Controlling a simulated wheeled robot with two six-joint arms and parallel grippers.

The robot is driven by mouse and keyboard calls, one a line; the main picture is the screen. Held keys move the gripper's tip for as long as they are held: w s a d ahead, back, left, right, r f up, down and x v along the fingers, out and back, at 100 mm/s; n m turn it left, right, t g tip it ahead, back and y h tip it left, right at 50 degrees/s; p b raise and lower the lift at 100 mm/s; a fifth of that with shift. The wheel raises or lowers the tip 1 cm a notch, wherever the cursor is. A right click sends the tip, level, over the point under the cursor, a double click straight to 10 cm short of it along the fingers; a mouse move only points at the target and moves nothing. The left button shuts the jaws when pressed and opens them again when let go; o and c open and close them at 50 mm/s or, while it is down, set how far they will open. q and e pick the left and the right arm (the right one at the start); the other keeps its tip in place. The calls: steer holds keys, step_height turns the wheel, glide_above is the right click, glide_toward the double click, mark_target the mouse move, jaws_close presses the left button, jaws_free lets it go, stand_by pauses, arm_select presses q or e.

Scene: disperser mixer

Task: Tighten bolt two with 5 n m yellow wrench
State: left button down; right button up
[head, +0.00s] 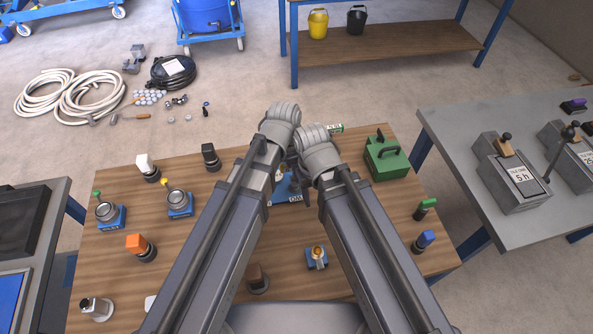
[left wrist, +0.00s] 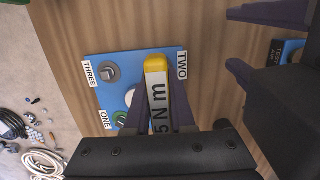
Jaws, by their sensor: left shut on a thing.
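My left gripper (left wrist: 160,98) is shut on the 5 N m wrench (left wrist: 157,66), which has a yellow end and a pale "5 N m" label. In the left wrist view the wrench overlaps the blue plate (left wrist: 94,58) marked ONE, TWO and THREE. A grey bolt (left wrist: 110,73) is by THREE and a green-ringed one (left wrist: 121,118) by ONE. Bolt two is not clearly seen; the wrench covers the area beside the TWO label (left wrist: 181,65). Contact cannot be told. My right gripper (left wrist: 252,43) is open and empty at the right. In the head view my arms mostly hide the plate (head: 285,188).
The wooden table (head: 215,240) also holds a green case (head: 386,160), an orange-topped tool (head: 138,244), blue-based fixtures (head: 180,205) and a small blue stand (head: 317,259). A grey table (head: 500,225) with timer boxes stands at the right.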

arm_select(q)
steer(key=shift+f+b, duration=1.2)
steer(key=shift+f, duration=0.05)
arm_select(e)
steer(key=shift+f, duration=1.25)
arm_select(q)
steer(key=c, duration=0.7)
jaws_free()
steer(key=shift+r, duration=0.1)
arm_select(e)
steer(key=shift+r, duration=0.1)
arm_select(q)
steer(key=r+p, duration=0.5)
steer(key=a+r+p, duration=0.1)
steer(key=r+p, duration=0.1)
steer(key=p, duration=0.1)
steer(key=shift+s+r, duration=0.15)
steer(key=shift+r, duration=0.2)
arm_select(e)
step_height(320, 180, up, 8)
